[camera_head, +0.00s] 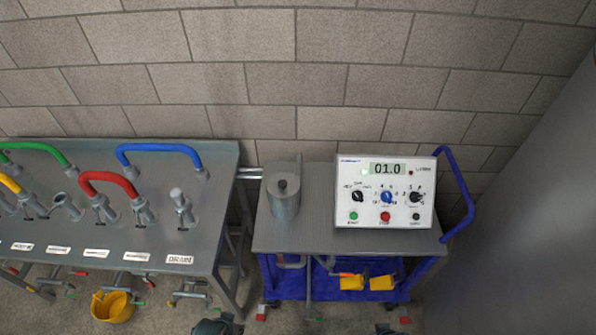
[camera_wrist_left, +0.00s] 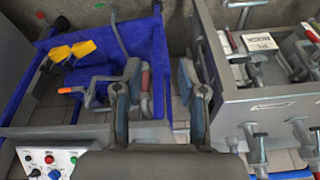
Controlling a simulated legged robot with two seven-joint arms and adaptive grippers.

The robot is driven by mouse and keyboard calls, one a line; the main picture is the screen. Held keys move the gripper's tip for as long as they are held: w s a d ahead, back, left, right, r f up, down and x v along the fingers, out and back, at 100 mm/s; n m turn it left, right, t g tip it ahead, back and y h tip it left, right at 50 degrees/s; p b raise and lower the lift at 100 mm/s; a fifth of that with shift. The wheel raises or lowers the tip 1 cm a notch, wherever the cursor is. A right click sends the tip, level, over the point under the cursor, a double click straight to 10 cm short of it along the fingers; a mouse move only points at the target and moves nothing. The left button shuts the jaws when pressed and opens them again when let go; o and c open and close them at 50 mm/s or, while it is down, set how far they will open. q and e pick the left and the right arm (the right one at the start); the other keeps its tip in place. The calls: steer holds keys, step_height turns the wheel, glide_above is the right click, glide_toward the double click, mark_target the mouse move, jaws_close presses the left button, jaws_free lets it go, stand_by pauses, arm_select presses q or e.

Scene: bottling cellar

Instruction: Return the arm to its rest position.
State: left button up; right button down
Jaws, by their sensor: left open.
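My left gripper (camera_wrist_left: 160,95) shows in the left wrist view with its two fingers apart and nothing between them. It hangs over the gap between the blue cart and the grey bench. In the head view only a dark piece, which looks like part of my left gripper (camera_head: 217,327), shows at the bottom edge. Another small dark piece, perhaps my right gripper (camera_head: 386,329), shows at the bottom edge right of it. Its fingers cannot be made out.
A cart (camera_head: 310,232) carries a control box (camera_head: 384,192) reading 01.0 and a metal cylinder (camera_head: 285,200). A bench (camera_head: 130,225) with colored hoses stands left. A yellow bucket (camera_head: 113,307) is on the floor. A brick wall (camera_head: 300,80) closes the back.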

arm_select(q)
step_height(320, 180, down, 24)
steer(key=s+g, duration=0.1)
steer(key=s, duration=0.1)
arm_select(e)
step_height(320, 180, down, 24)
steer(key=s+g, duration=0.1)
steer(key=s, duration=0.1)
arm_select(q)
steer(key=s+a+f+g, duration=0.1)
steer(key=s+a+f, duration=0.2)
steer(key=s+f, duration=1.3)
steer(key=shift+s+f, duration=0.3)
steer(key=shift+s, duration=0.65)
arm_select(e)
steer(key=s+d+f+g, duration=0.1)
steer(key=s+d+f, duration=0.2)
steer(key=s+f, duration=1.3)
steer(key=shift+s+f, duration=0.3)
steer(key=shift+s, duration=0.65)
steer(key=shift+d, duration=0.1)
stand_by(0.4)
